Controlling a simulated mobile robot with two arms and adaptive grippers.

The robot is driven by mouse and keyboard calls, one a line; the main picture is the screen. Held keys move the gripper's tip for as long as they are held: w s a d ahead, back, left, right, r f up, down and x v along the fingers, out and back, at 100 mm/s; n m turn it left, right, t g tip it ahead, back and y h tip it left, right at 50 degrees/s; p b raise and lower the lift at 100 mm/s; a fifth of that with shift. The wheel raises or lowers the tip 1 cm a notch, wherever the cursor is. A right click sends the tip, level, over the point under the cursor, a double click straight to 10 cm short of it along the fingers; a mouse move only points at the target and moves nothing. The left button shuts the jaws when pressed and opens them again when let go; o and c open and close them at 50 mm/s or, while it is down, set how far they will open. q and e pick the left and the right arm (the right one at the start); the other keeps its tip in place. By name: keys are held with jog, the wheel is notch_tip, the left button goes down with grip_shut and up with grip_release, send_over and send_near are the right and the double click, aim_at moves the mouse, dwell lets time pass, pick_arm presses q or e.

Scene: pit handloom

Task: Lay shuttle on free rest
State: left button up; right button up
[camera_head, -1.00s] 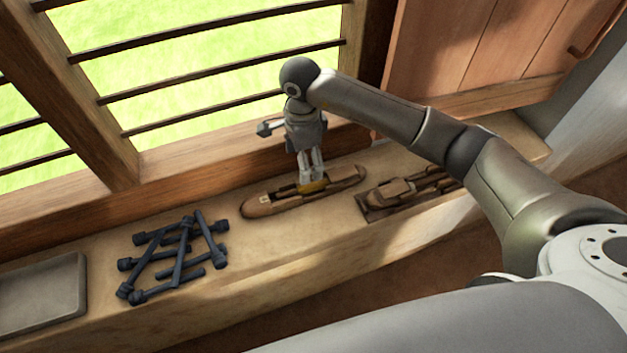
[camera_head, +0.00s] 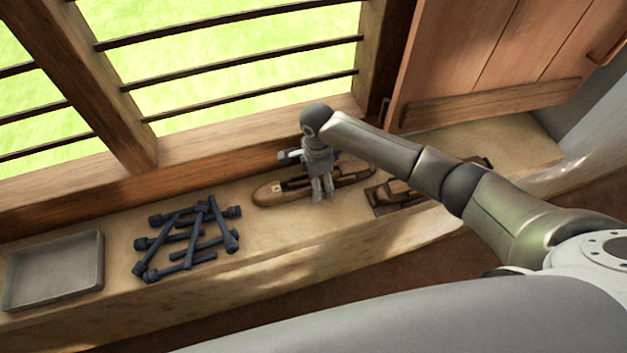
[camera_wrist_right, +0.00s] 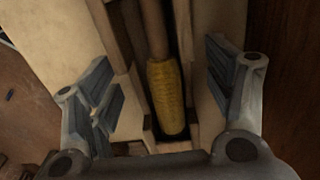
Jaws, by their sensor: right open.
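The wooden, boat-shaped shuttle (camera_head: 268,192) lies on the stone ledge below the window in the head view. A yellow wound bobbin (camera_wrist_right: 166,97) lies in its hollow, seen in the right wrist view. My right gripper (camera_head: 322,192) is at the shuttle's middle and hides part of it. In the right wrist view the open right gripper (camera_wrist_right: 163,95) has one finger on each side of the bobbin; I cannot tell whether they touch the shuttle. A dark base with wooden pieces (camera_head: 396,197) sits to the right, partly behind my arm. My left gripper is not in view.
A pile of dark, knobbed rods (camera_head: 190,240) lies on the ledge (camera_head: 270,245) left of the shuttle. A shallow grey tray (camera_head: 55,270) is at the far left. Window bars (camera_head: 240,80) and a wooden shutter (camera_head: 490,60) stand behind.

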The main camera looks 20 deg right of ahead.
jog(key=c, duration=1.2)
jog(key=shift+c, duration=0.9)
jog(key=shift+r, duration=0.1)
